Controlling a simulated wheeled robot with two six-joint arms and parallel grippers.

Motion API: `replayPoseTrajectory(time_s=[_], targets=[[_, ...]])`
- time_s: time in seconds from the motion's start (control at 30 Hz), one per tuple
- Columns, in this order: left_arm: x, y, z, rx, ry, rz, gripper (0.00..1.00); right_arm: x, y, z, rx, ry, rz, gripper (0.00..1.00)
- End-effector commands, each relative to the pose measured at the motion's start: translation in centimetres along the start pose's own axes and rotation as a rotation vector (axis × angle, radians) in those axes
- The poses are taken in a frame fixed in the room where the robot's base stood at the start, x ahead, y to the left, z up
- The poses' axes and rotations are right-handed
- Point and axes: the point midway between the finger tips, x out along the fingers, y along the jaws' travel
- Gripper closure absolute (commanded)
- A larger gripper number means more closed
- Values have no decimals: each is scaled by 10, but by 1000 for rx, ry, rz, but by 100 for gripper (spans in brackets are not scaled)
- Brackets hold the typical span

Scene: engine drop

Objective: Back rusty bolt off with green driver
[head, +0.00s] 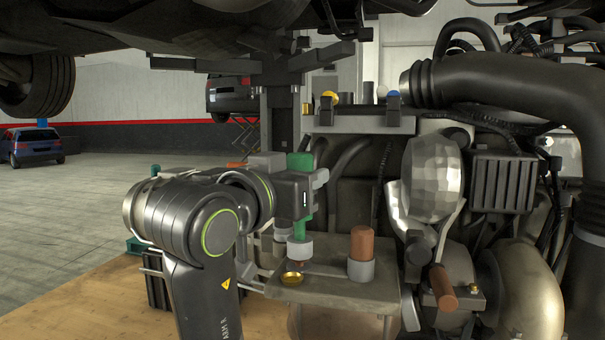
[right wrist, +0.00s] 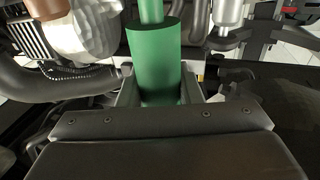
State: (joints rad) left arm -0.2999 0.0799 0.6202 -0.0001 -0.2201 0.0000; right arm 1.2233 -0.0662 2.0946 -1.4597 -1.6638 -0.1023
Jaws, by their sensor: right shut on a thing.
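The green driver (head: 300,162) stands upright in my right gripper (head: 312,190), which is shut on it. In the right wrist view the driver's thick green handle (right wrist: 158,62) sits between the two fingers. Its green lower part (head: 300,228) meets a light grey collar (head: 300,247) above the bracket plate. A small reddish-brown piece (head: 299,263) shows just under that collar; I cannot tell if it is the rusty bolt's head or whether the driver engages it. My left gripper is not in view.
A brown cylinder in a grey collar (head: 360,268) stands right of the driver on the plate (head: 335,288). Another brown rod (head: 442,287) juts from the engine. A thick black hose (head: 500,82) crowds the right.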

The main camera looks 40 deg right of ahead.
Motion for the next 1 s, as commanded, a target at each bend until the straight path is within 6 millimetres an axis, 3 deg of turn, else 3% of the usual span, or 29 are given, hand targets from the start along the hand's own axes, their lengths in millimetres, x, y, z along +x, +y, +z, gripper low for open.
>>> replayPoseTrajectory(time_s=[0.37, 1.0], targets=[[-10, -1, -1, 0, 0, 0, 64, 0, -1, -2, 4, 0, -82, 100], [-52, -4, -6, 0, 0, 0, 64, 3, -1, -46, 4, 0, -79, 100]])
